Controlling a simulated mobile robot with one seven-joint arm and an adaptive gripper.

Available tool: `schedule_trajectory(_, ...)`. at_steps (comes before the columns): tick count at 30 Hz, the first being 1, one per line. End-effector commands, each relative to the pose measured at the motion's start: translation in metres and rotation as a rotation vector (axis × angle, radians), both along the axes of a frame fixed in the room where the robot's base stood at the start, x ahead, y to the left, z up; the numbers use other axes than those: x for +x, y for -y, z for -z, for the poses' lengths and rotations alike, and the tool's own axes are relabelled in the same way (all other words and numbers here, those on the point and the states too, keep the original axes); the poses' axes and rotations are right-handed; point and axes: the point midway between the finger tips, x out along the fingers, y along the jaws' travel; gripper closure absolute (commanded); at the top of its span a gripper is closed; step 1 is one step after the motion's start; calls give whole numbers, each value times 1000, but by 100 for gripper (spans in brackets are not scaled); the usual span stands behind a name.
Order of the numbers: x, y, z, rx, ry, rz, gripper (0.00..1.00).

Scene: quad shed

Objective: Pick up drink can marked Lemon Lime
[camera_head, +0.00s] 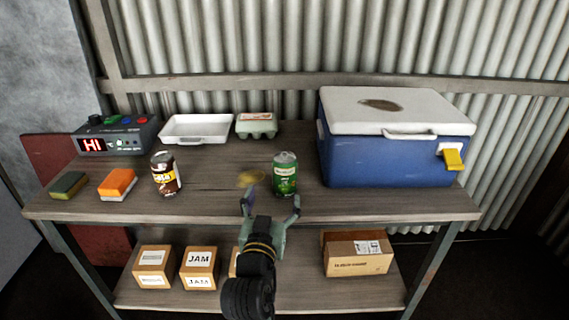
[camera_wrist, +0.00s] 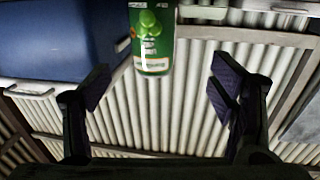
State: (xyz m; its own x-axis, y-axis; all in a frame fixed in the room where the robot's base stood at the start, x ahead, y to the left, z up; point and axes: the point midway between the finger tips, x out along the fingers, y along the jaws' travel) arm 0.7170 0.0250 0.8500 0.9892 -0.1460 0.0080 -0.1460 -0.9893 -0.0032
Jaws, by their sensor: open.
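The green drink can (camera_head: 285,174) stands upright near the front of the wooden table, left of the blue cooler. My gripper (camera_head: 271,200) is open and empty, in front of the can. In the wrist view my gripper's fingers (camera_wrist: 160,85) are spread wide, with the can beyond them and nearer the left finger. I cannot see either finger touching the can.
A brown can (camera_head: 165,173) stands to the left. An orange sponge (camera_head: 117,184), a green sponge (camera_head: 69,185), a white tray (camera_head: 197,128), an egg carton (camera_head: 257,124) and a digital device (camera_head: 118,135) are also on the table (camera_head: 340,205). The cooler (camera_head: 385,150) stands close on the right.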

Motion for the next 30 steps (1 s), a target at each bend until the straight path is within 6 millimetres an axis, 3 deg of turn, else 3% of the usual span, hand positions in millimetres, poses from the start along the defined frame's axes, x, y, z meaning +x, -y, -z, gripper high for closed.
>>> schedule_trajectory(6, 10, 7, 12, 4, -7, 20, 22)
schedule_trajectory(20, 27, 8, 9, 2, -5, 10, 22)
schedule_trajectory(24, 46, 12, 3, -2, -11, 11, 22)
schedule_trajectory(30, 59, 14, 3, 0, -10, 9, 22)
